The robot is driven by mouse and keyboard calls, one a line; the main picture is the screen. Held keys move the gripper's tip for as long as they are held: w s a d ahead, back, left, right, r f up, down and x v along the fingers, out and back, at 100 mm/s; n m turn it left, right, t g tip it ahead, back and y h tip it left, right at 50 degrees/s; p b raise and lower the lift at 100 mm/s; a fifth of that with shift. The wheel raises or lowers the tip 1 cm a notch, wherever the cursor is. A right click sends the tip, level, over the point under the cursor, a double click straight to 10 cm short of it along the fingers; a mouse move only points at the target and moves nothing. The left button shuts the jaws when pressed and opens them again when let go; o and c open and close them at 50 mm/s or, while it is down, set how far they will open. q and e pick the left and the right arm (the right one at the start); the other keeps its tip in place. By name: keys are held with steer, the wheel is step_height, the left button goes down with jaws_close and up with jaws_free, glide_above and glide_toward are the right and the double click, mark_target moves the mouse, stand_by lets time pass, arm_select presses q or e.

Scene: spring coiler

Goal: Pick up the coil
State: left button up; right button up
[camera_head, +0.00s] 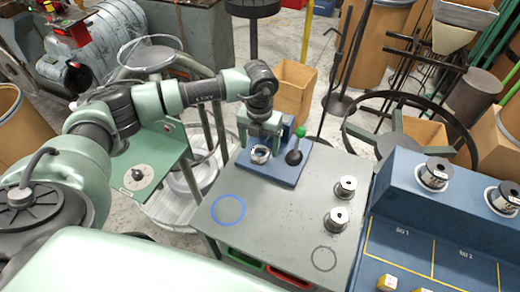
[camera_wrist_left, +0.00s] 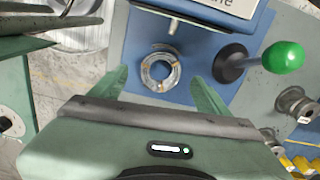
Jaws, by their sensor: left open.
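The coil (camera_head: 261,155) is a small silvery ring lying on the blue base plate (camera_head: 284,174) of the coiling machine at the back of the grey table. In the left wrist view the coil (camera_wrist_left: 160,72) shows as a wire ring with yellowish ties, lying flat on the blue plate. My left gripper (camera_head: 262,138) is above the coil, pointing down. My right gripper is not in view.
A lever with a green knob (camera_wrist_left: 282,57) stands just right of the coil. Metal spools (camera_head: 337,219) stand at the table's right side. A blue ring marking (camera_head: 228,210) and a dark ring marking (camera_head: 324,258) lie on clear tabletop. A blue bench (camera_head: 400,240) adjoins at right.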

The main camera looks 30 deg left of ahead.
mark_target(260, 154)
arm_select(q)
step_height(260, 154, down, 2)
steer(key=shift+w+f, duration=0.1)
steer(key=shift+w, duration=0.05)
steer(key=shift+f, duration=0.15)
steer(key=c, duration=1.5)
steer(key=shift+c, duration=0.9)
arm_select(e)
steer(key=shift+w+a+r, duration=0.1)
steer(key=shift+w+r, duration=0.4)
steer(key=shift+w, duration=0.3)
